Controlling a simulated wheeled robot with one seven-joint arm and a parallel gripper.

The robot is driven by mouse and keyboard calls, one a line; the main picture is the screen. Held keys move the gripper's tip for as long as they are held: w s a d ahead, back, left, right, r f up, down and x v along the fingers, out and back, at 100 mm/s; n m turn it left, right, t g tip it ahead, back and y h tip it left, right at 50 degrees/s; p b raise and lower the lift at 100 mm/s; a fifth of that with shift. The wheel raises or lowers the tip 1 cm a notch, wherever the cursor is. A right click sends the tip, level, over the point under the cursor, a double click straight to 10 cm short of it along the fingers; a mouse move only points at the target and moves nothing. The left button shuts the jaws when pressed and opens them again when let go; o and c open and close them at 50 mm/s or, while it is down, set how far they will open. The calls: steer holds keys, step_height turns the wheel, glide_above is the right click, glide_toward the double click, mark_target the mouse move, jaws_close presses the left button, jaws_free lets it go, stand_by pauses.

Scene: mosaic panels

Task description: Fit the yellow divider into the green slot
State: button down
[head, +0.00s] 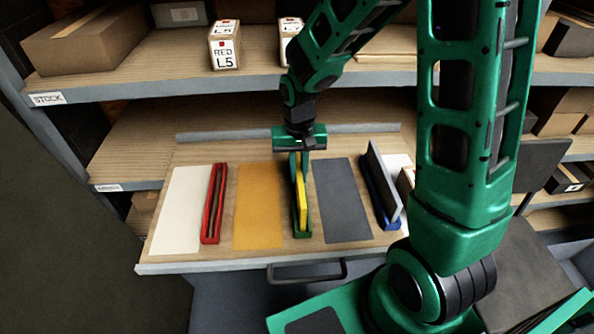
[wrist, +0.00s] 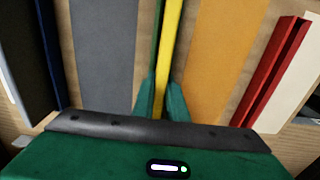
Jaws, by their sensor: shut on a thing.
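The yellow divider (head: 301,198) is a thin upright panel in my gripper (head: 300,160). The gripper's fingers are shut on its far upper end, one on each side. In the head view its lower edge is at the green slot (head: 303,231), a narrow green holder on the wooden board. I cannot tell whether it is fully seated. In the wrist view the yellow divider (wrist: 170,55) runs between the fingertips (wrist: 161,100), with a strip of the green slot (wrist: 155,40) along its left side.
On the board (head: 222,250), a red slot (head: 213,205) stands empty at left. A grey divider (head: 384,180) leans upright in the blue slot (head: 380,200) at right. White, orange (head: 258,205) and dark grey (head: 342,200) flat panels lie between. Shelves with boxes (head: 225,45) stand behind.

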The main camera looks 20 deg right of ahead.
steer(key=shift+f, duration=0.85)
steer(key=c, duration=1.7)
jaws_free()
step_height(320, 180, up, 11)
steer(key=shift+f, duration=0.15)
